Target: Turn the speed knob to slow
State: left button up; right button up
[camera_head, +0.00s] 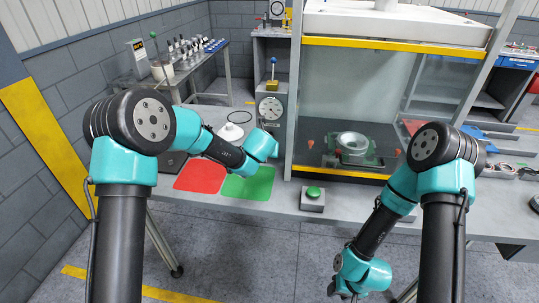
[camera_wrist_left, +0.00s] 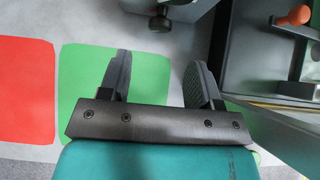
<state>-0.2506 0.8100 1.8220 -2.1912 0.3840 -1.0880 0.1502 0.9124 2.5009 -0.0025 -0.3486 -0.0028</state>
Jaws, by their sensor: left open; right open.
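A grey control box (camera_head: 271,103) stands at the back of the bench, left of the press frame. Its front has a round white dial (camera_head: 269,108) that looks like the speed knob; its setting is too small to read. A lever with a blue ball (camera_head: 273,61) rises from its top. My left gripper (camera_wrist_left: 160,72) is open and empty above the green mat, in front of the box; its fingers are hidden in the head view. A dark fitting (camera_wrist_left: 160,18) shows beyond them. My right gripper (camera_head: 345,292) hangs low, open and empty, in front of the bench.
A red mat (camera_head: 200,177) and green mat (camera_head: 250,184) lie on the bench. A green button box (camera_head: 313,198) sits at the front edge. The framed press (camera_head: 397,46) with a metal housing (camera_head: 354,147) under it stands to the right. A tool table (camera_head: 185,68) is at back left.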

pick_arm(q)
jog(key=x, duration=0.8)
jog(key=shift+w, duration=0.1)
jog(key=c, duration=0.9)
